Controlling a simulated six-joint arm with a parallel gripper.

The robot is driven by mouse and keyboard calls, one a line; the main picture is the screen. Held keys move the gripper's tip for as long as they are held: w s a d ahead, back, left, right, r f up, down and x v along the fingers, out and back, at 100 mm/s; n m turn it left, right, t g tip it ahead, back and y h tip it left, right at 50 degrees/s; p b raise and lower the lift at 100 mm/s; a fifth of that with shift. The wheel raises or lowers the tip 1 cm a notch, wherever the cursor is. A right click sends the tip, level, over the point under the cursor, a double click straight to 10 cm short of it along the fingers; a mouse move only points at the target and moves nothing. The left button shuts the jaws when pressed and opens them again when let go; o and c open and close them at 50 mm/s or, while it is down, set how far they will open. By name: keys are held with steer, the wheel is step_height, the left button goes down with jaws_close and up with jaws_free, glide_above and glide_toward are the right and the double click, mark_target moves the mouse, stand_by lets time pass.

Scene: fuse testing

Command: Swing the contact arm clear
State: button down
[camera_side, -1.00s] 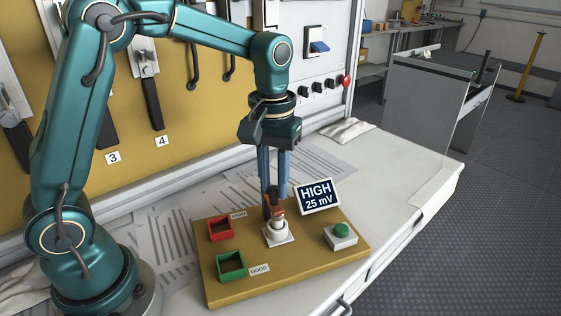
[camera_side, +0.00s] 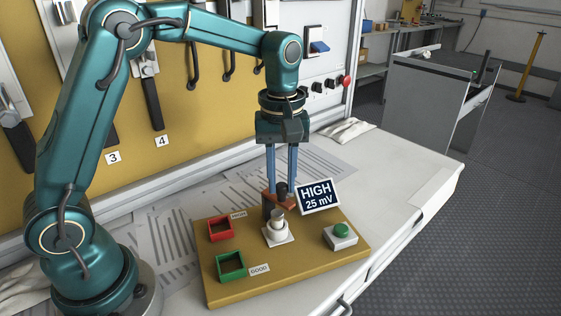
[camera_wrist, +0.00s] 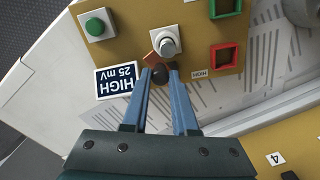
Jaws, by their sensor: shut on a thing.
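My gripper (camera_side: 281,186) points down behind the fuse stand and is shut on the dark knob (camera_wrist: 159,75) of the contact arm. The contact arm (camera_side: 285,202) is a copper-coloured bar pointing right, towards the display, beside the fuse's top rather than over it. In the wrist view the contact arm (camera_wrist: 150,60) shows partly, left of the fuse. The fuse (camera_side: 278,217) stands upright in a white holder (camera_side: 277,236); its pale round top (camera_wrist: 167,45) is uncovered. A display (camera_side: 317,196) reads "HIGH 25 mV".
The tan board (camera_side: 290,269) carries a red bin (camera_side: 220,229) labelled HIGH and a green bin (camera_side: 230,266) labelled GOOD, both looking empty. A green button (camera_side: 341,230) sits at its right. Papers lie behind. The bench (camera_side: 420,165) is clear at right.

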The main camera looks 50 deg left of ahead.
steer(key=shift+w+a+n, duration=0.4)
steer(key=shift+w+n, duration=0.05)
steer(key=shift+n, duration=1.6)
steer(key=shift+w+a+n, duration=0.35)
steer(key=shift+w+n, duration=0.1)
steer(key=shift+n, duration=1.65)
steer(key=shift+w+a+n, duration=0.4)
steer(key=shift+w+n, duration=0.05)
steer(key=shift+n, duration=1.6)
steer(key=c, duration=0.7)
jaws_free()
steer(key=shift+r, duration=2.6)
